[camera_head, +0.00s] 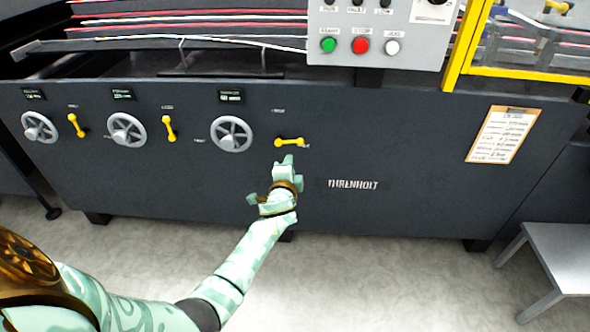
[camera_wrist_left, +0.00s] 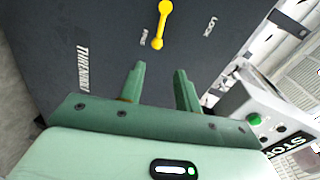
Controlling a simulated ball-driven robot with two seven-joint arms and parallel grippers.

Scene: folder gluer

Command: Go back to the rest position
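My left arm reaches in from the lower left in the head view. Its gripper (camera_head: 285,162) is in front of the dark machine panel, just below the rightmost yellow lever (camera_head: 289,142), which lies about level. In the left wrist view the two green fingers of the left gripper (camera_wrist_left: 160,88) stand apart with nothing between them. The yellow lever (camera_wrist_left: 161,24) is ahead of the fingertips and apart from them. My right gripper shows in neither view.
The machine front (camera_head: 400,150) carries several handwheels, one of them (camera_head: 231,134) left of the gripper. A control box (camera_head: 375,35) with green, red and white buttons is above. A clipboard (camera_head: 503,134) hangs at right. A grey table (camera_head: 565,255) stands at lower right. Open floor lies in front.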

